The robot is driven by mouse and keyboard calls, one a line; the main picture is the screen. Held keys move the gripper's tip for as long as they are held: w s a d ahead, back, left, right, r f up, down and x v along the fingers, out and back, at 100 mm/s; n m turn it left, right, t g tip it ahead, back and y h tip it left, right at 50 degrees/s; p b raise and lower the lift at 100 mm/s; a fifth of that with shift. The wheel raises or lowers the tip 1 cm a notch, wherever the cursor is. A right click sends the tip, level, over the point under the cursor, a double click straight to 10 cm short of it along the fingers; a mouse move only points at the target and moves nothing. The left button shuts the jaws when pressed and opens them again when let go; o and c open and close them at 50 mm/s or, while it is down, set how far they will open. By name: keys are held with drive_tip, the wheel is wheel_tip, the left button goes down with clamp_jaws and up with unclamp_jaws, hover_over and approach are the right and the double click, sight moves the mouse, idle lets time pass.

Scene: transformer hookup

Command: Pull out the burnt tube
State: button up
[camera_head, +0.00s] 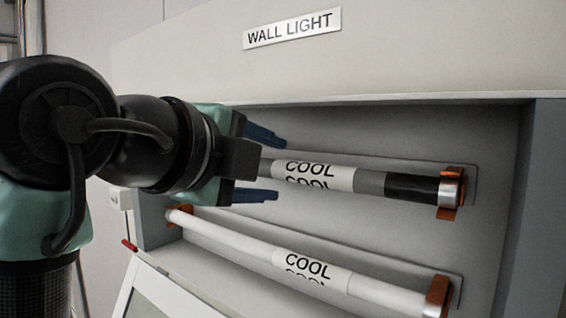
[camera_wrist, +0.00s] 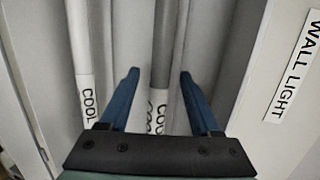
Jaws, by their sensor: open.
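The burnt tube (camera_head: 372,183) is the upper one in the wall light, grey with a blackened right end and a white COOL label. Its right end sits in an orange holder; its left part is hidden behind my gripper. My gripper (camera_head: 270,166) is open, with its blue fingers above and below the tube in the head view. In the wrist view the grey tube (camera_wrist: 162,60) runs between the open fingers, apart from both. I cannot tell how deep the tube lies between them. A white tube (camera_head: 235,235) with a COOL label sits below in its own orange holders.
The WALL LIGHT sign (camera_head: 292,27) is on the housing above. The recess has a top edge and a right side wall (camera_head: 535,200) close to the tube ends. A pale panel (camera_head: 160,292) slopes below the recess at the lower left.

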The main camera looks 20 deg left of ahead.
drive_tip(key=shift+s+a, duration=0.15)
drive_tip(key=shift+s, duration=0.15)
drive_tip(key=shift+w, duration=0.1)
clamp_jaws()
idle(0.4)
